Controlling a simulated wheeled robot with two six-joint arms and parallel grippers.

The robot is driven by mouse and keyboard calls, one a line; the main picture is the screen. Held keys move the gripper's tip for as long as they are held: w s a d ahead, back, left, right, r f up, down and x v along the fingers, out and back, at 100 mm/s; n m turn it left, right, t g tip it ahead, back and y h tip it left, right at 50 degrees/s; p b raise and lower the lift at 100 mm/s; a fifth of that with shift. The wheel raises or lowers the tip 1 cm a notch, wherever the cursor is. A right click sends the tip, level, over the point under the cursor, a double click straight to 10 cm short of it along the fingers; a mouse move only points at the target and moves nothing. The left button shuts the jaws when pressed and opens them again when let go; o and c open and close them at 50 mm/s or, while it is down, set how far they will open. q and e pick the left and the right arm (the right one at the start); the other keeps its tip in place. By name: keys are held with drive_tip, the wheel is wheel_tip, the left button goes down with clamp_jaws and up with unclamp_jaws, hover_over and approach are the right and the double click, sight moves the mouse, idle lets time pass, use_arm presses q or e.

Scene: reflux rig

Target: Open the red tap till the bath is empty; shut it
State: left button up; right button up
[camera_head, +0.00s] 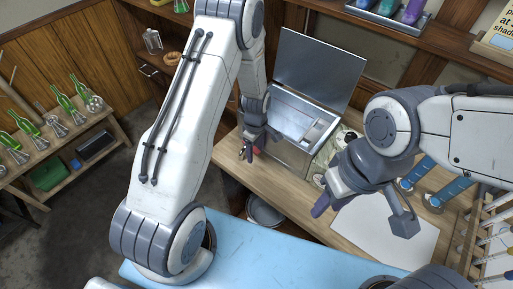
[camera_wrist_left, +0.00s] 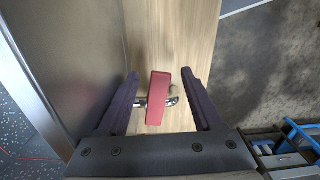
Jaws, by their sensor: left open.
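The metal bath (camera_head: 283,152) stands on the wooden bench with its lid (camera_head: 318,66) raised. I cannot tell the water level inside. The red tap (camera_wrist_left: 158,97) has a red lever over a shiny metal spout, low by the bath's wall. My left gripper (camera_wrist_left: 163,95) is open, with one finger on each side of the red lever and visible gaps between. In the head view my left gripper (camera_head: 248,150) is at the bath's front, mostly covering the tap.
A metal bucket (camera_head: 265,211) stands below the bench's front edge, beneath the tap side. A white sheet (camera_head: 385,235) lies on the bench at right. A rack of green bottles (camera_head: 62,102) stands far left.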

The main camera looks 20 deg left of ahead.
use_arm(q)
drive_tip(key=shift+w+r+t+p, duration=0.3)
drive_tip(key=shift+w+r+p, duration=0.15)
drive_tip(key=shift+w+r, duration=0.35)
drive_tip(key=r+p, duration=0.2)
drive_tip(key=shift+w+r, duration=0.2)
drive_tip(key=shift+r, duration=0.1)
drive_tip(key=c, duration=0.4)
drive_tip(key=shift+o, duration=0.2)
drive_tip(key=shift+r+p, duration=1.1)
drive_tip(key=shift+r, duration=0.5)
drive_tip(key=shift+c, duration=0.2)
